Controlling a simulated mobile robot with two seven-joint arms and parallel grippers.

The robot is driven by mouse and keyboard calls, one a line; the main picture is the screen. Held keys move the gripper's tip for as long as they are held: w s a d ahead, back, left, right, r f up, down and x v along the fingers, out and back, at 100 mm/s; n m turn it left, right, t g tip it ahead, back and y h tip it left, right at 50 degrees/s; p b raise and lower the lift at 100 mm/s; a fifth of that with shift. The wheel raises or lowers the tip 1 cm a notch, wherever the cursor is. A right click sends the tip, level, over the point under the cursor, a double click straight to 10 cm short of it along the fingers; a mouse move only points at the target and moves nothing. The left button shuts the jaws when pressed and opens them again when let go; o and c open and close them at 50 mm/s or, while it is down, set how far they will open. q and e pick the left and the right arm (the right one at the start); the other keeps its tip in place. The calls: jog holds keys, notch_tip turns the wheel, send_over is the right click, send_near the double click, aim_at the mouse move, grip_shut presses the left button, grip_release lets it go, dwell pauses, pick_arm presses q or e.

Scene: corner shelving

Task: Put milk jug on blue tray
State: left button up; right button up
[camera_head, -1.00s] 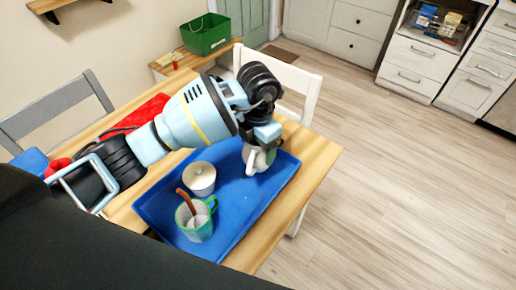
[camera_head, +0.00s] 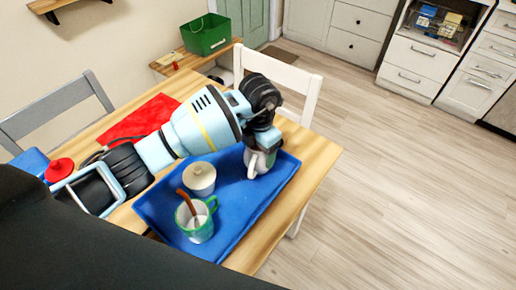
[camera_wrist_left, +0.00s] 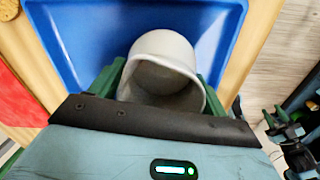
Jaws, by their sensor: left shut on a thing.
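The milk jug (camera_head: 257,164) is a small whitish jug at the right part of the blue tray (camera_head: 232,232). My left gripper (camera_head: 262,147) is above it, pointing down, and is shut on it. In the left wrist view the jug (camera_wrist_left: 163,62) sits between the two green fingers (camera_wrist_left: 160,88), its opening facing the camera, with the blue tray (camera_wrist_left: 75,40) around it. The jug looks upright over the tray; I cannot tell for sure whether its base touches.
On the tray stand a white lidded pot (camera_head: 199,180) and a green-and-white mug (camera_head: 202,230) with a brown stick. A red mat (camera_head: 140,118) lies on the wooden table (camera_head: 318,155) behind my arm. Chairs (camera_head: 290,85) stand at the far and left sides.

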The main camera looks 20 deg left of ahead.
pick_arm(q)
jog(key=o, duration=1.3)
jog(key=shift+f, duration=0.15)
notch_tip(320, 180, up, 12)
jog(key=shift+r+p, duration=0.2)
jog(key=shift+p, duration=0.1)
jog(key=shift+s+d, duration=0.1)
